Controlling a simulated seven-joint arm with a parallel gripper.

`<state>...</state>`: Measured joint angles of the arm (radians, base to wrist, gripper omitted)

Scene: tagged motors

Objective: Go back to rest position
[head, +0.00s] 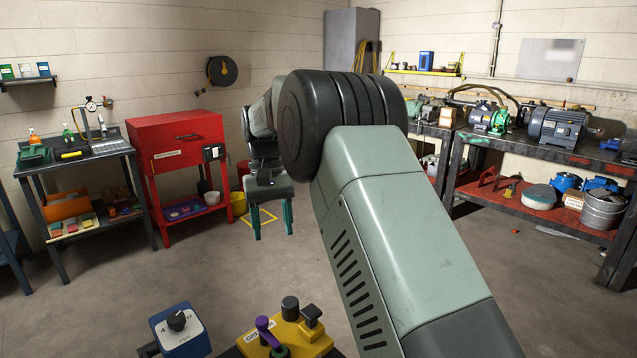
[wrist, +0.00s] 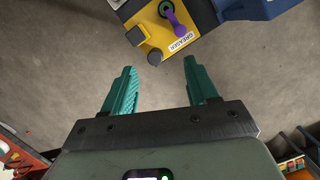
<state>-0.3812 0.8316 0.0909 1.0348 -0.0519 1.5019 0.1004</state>
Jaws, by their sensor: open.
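My gripper (head: 272,220) hangs in mid-air left of the middle in the head view, its two green fingers pointing down and spread apart. In the wrist view my gripper (wrist: 158,85) is open, with only bare floor showing between the fingers. My grey-green arm crosses the middle of the head view and hides part of the room behind it.
A yellow greaser unit (head: 287,335) with a purple lever and a blue box with a knob (head: 180,330) stand at the bottom of the head view. A red cabinet (head: 180,137) and a tool table (head: 80,158) are at left, a motor bench (head: 540,146) at right. Open floor (head: 240,268) lies between.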

